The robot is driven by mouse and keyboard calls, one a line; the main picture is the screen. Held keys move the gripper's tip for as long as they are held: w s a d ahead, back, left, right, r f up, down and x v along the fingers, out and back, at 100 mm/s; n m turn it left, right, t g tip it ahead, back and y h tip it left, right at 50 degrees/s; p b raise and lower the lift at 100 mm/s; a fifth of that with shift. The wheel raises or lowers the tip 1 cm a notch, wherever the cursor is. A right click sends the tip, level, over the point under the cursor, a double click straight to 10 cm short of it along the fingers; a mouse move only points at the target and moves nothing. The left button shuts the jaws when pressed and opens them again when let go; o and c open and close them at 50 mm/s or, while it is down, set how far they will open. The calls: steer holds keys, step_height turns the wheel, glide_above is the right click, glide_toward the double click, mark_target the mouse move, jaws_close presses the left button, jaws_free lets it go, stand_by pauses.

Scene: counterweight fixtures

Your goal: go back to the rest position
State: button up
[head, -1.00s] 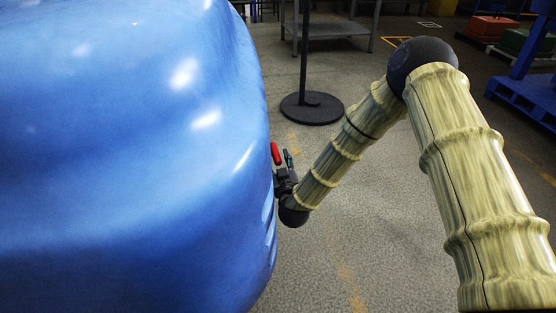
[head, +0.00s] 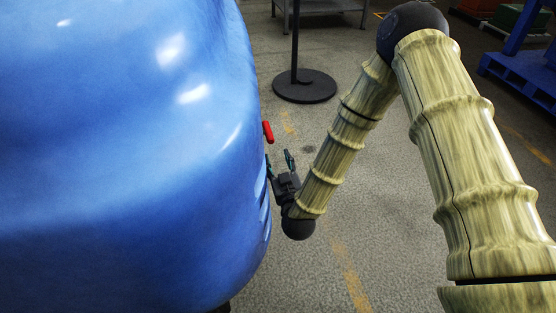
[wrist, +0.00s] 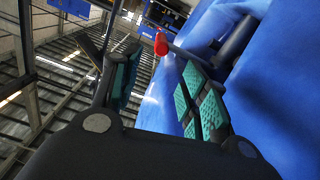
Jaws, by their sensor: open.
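My gripper (head: 279,164) is open and empty beside the large blue body (head: 120,160) in the head view. Its two fingers with green pads point up the picture. In the wrist view my gripper (wrist: 158,75) shows its green-padded fingers spread apart with nothing between them. A red handle (head: 267,131) juts from the right side of the blue body, a little beyond the fingertips and apart from them. The handle also shows in the wrist view (wrist: 161,43), ahead of the gap between the fingers. The blue body partly hides the left finger in the head view.
A black post on a round base (head: 304,86) stands on the floor beyond my arm. A grey metal table (head: 330,6) is at the back. A blue pallet (head: 520,80) lies at the far right. Open grey floor (head: 390,230) lies right of the blue body.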

stand_by(0.3)
steer(key=s+d+f+m+g+h, duration=0.1)
steer(key=s+d+f+g, duration=0.35)
steer(key=s+f, duration=0.5)
steer(key=s+d+f+g, duration=0.45)
steer(key=s+f, duration=0.35)
steer(key=f, duration=0.2)
steer(key=s+d+f+m+g+h, duration=0.1)
steer(key=s+d+f+g, duration=0.2)
steer(key=s, duration=0.5)
steer(key=s+d+f+m+g+h, duration=0.1)
steer(key=s+d+g, duration=0.25)
steer(key=s, duration=0.45)
steer(key=s+d+f+m+g, duration=0.1)
steer(key=s+d+f+g, duration=0.1)
steer(key=s+d, duration=0.45)
step_height(320, 180, up, 32)
steer(key=s+a+p, duration=0.1)
steer(key=p, duration=3.1)
steer(key=shift+s+a+r, duration=0.15)
steer(key=shift+s+a, duration=0.05)
steer(key=shift+a, duration=0.2)
steer(key=shift+c, duration=0.3)
